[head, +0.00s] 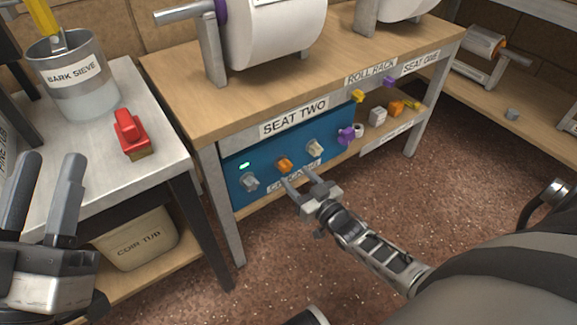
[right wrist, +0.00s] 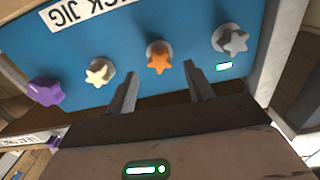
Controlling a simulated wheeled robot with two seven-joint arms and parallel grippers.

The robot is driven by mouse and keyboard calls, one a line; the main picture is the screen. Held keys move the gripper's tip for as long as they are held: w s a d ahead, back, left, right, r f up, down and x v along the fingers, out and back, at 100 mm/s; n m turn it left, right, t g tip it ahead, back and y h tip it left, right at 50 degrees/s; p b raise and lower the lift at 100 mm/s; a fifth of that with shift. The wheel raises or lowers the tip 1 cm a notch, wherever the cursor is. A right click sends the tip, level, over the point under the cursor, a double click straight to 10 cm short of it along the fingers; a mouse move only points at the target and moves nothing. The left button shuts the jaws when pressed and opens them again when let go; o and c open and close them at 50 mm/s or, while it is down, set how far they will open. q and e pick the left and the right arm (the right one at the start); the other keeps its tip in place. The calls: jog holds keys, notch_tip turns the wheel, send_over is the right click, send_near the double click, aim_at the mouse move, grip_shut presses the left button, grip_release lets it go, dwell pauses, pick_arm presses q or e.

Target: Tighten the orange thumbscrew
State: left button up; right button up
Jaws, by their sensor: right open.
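The orange thumbscrew (head: 284,165) sits on the blue panel (head: 238,170) under the SEAT TWO label, between a grey knob (head: 250,182) and a cream knob (head: 314,148). In the right wrist view the orange thumbscrew (right wrist: 159,57) is star-shaped and sits just beyond the fingertips, roughly centred between them. My right gripper (head: 297,183) is open in front of the panel and appears empty, apart from the thumbscrew; it also shows in the right wrist view (right wrist: 160,85). My left gripper (head: 45,195) is raised at the left, its fingers apart with nothing between them.
A purple knob (head: 347,135) sticks out at the panel's right end. Left of the panel, a metal-topped table (head: 165,165) holds a red object (head: 130,133) and a bark sieve bucket (head: 75,85). A paper roll (head: 275,30) stands above the panel. The floor in front is clear.

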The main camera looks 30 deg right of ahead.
aim_at(288, 169)
dwell(0.3)
jog(key=shift+w+f, duration=0.1)
jog(key=shift+w, duration=0.3)
jog(key=shift+w+a+b, duration=0.2)
jog(key=shift+w+b, duration=0.7)
jog(key=shift+w, duration=0.65)
jog(key=c, duration=1)
jog(key=shift+o, duration=0.4)
